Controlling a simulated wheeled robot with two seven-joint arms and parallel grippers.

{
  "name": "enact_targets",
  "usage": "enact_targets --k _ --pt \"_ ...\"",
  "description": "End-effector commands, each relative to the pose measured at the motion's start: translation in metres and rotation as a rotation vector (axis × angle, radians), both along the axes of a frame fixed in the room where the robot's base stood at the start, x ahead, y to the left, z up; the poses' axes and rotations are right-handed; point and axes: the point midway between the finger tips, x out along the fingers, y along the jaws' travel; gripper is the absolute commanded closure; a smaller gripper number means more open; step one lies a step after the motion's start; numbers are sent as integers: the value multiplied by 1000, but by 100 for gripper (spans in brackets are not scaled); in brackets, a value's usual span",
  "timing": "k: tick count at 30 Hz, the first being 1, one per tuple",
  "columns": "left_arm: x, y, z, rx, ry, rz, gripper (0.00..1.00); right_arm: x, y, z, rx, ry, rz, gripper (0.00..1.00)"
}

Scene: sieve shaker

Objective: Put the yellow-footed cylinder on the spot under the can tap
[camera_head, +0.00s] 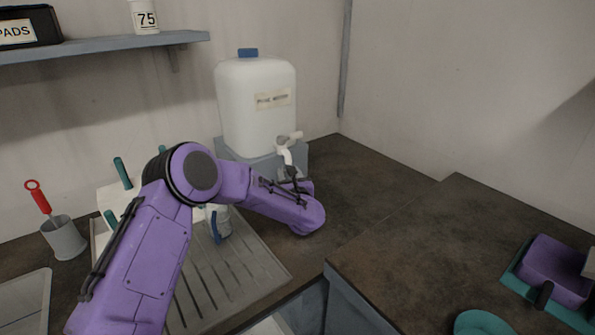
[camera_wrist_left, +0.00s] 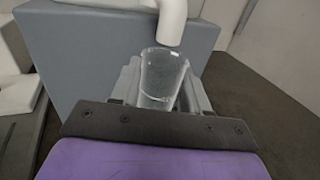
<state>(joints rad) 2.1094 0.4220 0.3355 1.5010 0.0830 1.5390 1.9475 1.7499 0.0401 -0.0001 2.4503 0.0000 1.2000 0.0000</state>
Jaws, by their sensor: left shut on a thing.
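A clear glass cylinder (camera_wrist_left: 163,78) stands between the fingers of my left gripper (camera_wrist_left: 160,95) in the left wrist view. The gripper is shut on it. Its foot is hidden by the gripper, so I cannot see its colour. The white tap spout (camera_wrist_left: 172,22) is just above and beyond the cylinder's open rim. In the head view the white can (camera_head: 255,110) stands on a grey block, with its tap (camera_head: 286,150) above my left gripper (camera_head: 290,182). The spot under the tap is hidden.
The grey block (camera_wrist_left: 110,55) is close behind the cylinder. A ribbed draining board (camera_head: 245,275) and a grey cup (camera_head: 64,238) with a red-handled tool are at the left. Dark worktop (camera_head: 375,190) is clear right of the can. A purple item (camera_head: 553,270) sits at far right.

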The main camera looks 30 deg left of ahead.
Motion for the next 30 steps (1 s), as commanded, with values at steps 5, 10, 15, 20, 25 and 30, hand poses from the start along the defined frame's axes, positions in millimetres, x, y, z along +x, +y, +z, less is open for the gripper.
enact_targets --k 5,10,15,20,25,30 --pt "-3 10 -6 0 1 9 100 0 0 7 -1 -1 0 57" --pt "-2 8 -7 0 0 7 100 0 0 5 0 0 0 57" --pt "-2 8 -12 0 1 7 52 0 0 0 0 0 0 57" --pt "-3 10 -10 0 1 9 29 0 0 1 0 0 0 57" --pt "-3 10 -10 0 1 9 29 0 0 2 0 0 0 57" --pt "-10 1 -5 -1 2 7 29 0 0 10 0 0 0 57"
